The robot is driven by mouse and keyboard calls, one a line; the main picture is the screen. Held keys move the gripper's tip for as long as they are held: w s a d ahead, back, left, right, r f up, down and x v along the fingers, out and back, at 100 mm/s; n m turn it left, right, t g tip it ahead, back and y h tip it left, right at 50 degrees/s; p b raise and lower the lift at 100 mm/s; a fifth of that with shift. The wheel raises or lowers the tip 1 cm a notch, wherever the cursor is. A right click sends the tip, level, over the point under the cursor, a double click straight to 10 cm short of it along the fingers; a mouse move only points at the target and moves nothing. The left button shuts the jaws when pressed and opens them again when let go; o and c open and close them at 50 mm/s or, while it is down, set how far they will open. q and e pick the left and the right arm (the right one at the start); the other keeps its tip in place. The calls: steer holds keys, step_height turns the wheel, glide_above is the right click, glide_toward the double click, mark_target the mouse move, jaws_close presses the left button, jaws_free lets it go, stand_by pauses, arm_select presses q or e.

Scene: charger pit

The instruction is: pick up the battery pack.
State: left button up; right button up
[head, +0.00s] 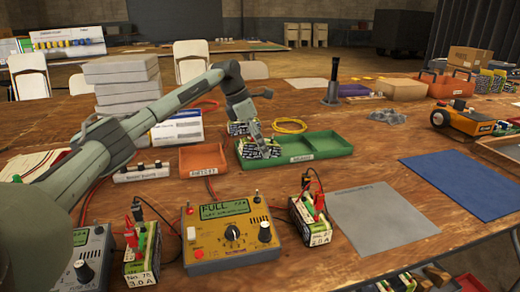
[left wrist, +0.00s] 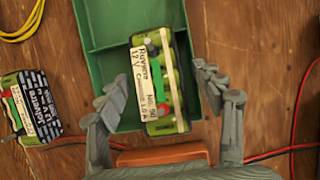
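A battery pack (left wrist: 160,85) with green cells and a white printed label lies in the green tray (left wrist: 103,35). In the head view this pack (head: 262,150) sits in the left part of the tray (head: 318,141). My left gripper (left wrist: 160,76) is open, its fingers on either side of the pack with gaps between. In the head view the left gripper (head: 252,130) hangs over the tray's left end. A second pack (left wrist: 35,105) lies on the table outside the tray. My right gripper is not in view.
An orange tray (head: 203,158) sits left of the green one. A yellow charger (head: 230,232) with a green display stands in front, with packs clipped to leads beside it. A yellow cable coil (head: 290,126) lies behind the tray. A grey mat (head: 382,215) is bare.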

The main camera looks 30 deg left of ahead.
arm_select(q)
jaws_close()
steer(key=shift+r, duration=0.15)
stand_by(0.4)
